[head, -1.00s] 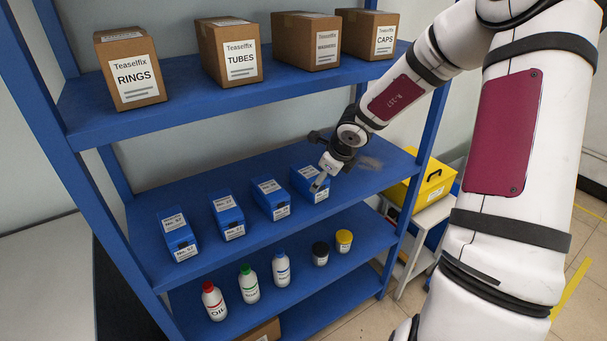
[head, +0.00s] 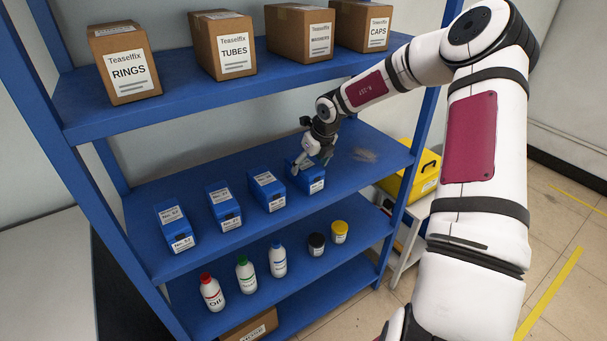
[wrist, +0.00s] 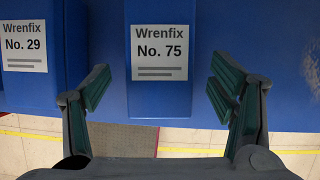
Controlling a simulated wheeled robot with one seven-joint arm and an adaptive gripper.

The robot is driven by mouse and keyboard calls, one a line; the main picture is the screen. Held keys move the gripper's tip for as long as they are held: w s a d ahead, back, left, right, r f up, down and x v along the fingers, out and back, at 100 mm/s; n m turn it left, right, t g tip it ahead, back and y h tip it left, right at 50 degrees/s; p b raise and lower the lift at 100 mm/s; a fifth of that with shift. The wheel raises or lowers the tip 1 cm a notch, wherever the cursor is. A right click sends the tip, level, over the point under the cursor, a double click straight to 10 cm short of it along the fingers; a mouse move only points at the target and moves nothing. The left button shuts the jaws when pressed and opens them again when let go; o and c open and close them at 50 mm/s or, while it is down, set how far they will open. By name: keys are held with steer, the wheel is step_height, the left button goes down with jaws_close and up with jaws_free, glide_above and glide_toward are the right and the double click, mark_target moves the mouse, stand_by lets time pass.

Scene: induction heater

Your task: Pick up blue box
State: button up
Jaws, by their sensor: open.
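Several blue boxes with white labels stand in a row on the middle blue shelf. In the head view my gripper (head: 314,153) is at the rightmost blue box (head: 312,184), over its top, and partly hides it. In the wrist view this box (wrist: 160,100) carries the label "Wrenfix No. 75" and lies between my open fingers (wrist: 158,92), with a gap on each side. The neighbouring blue box (wrist: 62,60), labelled No. 29, is just left of the left finger; it also shows in the head view (head: 267,190). Two more blue boxes (head: 225,207) (head: 175,228) stand further left.
Cardboard boxes (head: 222,45) stand on the upper shelf (head: 170,98), above my gripper. Bottles (head: 246,274) and small jars (head: 317,244) stand on the lower shelf. A yellow case (head: 425,175) stands beyond the rack.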

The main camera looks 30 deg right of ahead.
steer(key=shift+w+a+f, duration=0.1)
steer(key=shift+w, duration=0.25)
steer(key=x, duration=0.4)
steer(key=shift+w+f, duration=0.15)
steer(key=shift+f, duration=0.25)
steer(key=shift+c, duration=0.6)
steer(key=c, duration=1.6)
steer(key=shift+o, duration=0.2)
steer(key=shift+r, duration=0.1)
